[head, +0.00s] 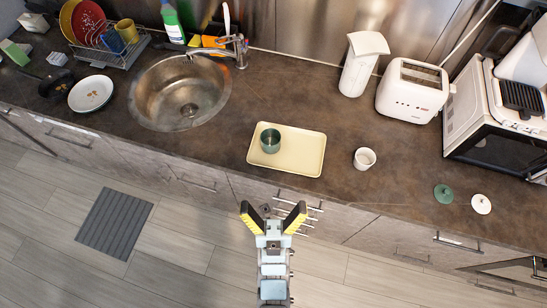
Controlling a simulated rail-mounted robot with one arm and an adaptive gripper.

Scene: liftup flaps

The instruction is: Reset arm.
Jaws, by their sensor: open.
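My gripper (273,214) is in the lower middle of the head view, in front of the counter's front edge. Its two yellow-and-black fingers are spread apart, and nothing shows between them. My arm runs down from it to the bottom of the picture. On the counter (225,150) beyond the gripper lies a cream tray (305,153), with a green cup (270,141) standing on its left part. The gripper appears apart from the tray and the cup.
A white cup (365,158) stands right of the tray. A green lid (443,193) and a white lid (481,204) lie farther right. A toaster (411,90) and a microwave (490,125) stand behind. A round sink (180,92) is at left. Drawer handles line the cabinet front.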

